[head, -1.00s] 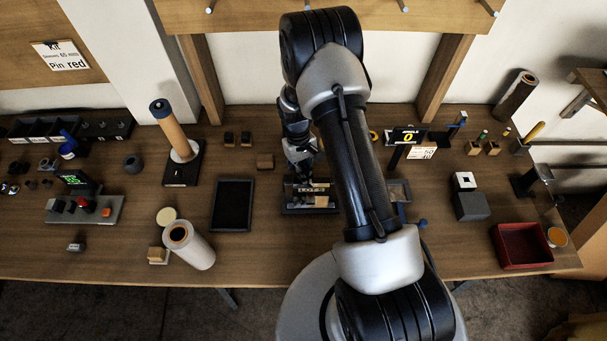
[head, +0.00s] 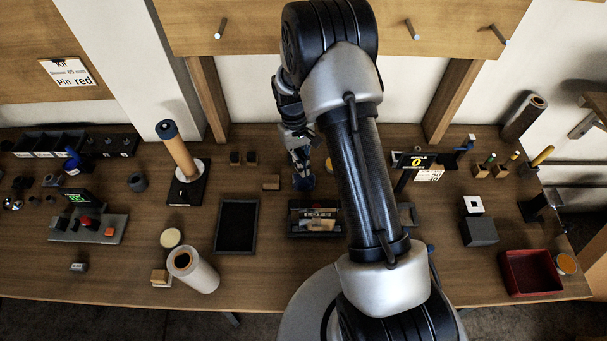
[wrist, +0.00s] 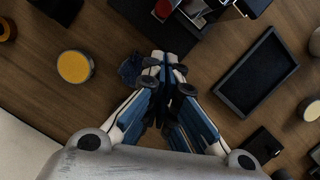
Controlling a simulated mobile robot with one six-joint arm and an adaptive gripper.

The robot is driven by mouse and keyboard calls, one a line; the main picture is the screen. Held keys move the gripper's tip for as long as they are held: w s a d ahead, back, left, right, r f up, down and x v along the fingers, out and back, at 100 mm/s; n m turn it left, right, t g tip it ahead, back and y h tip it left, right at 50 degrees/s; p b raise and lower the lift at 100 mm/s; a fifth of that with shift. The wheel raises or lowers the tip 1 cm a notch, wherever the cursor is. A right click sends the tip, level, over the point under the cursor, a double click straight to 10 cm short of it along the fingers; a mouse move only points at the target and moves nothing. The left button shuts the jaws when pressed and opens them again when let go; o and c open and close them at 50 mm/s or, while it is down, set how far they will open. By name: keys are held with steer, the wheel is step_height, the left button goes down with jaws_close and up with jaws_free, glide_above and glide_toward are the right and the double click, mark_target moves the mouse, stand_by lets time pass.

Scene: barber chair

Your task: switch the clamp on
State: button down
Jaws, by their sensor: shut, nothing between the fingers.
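My gripper (head: 303,180) is shut and empty. In the head view it is just behind a dark, box-like fixture (head: 296,231) with a label plate; I cannot tell for certain that this is the clamp. The fixture also shows at the top of the wrist view (wrist: 170,32), cut off by the edge, with small red and pale parts. My gripper's closed fingertips (wrist: 165,64) point toward it and seem apart from it. A dark blue round part (wrist: 130,70) shows beside the fingertips. I see no clear switch, and the fixture's state cannot be read.
A control box (head: 119,229) with red and orange buttons and a green display is at far left. A red bin (head: 507,274) is at right.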

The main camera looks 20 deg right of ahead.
steer(key=shift+g, duration=0.4)
steer(key=f+b, duration=0.1)
steer(key=f, duration=0.2)
steer(key=f+b, duration=0.1)
steer(key=f, duration=0.2)
steer(key=f+b, duration=0.1)
steer(key=f, duration=0.2)
steer(key=shift+d, duration=0.35)
steer(key=s, duration=0.3)
steer(key=shift+d+f, duration=0.1)
steer(key=shift+f, duration=0.15)
steer(key=shift+s+f, duration=0.1)
steer(key=shift+s, duration=0.35)
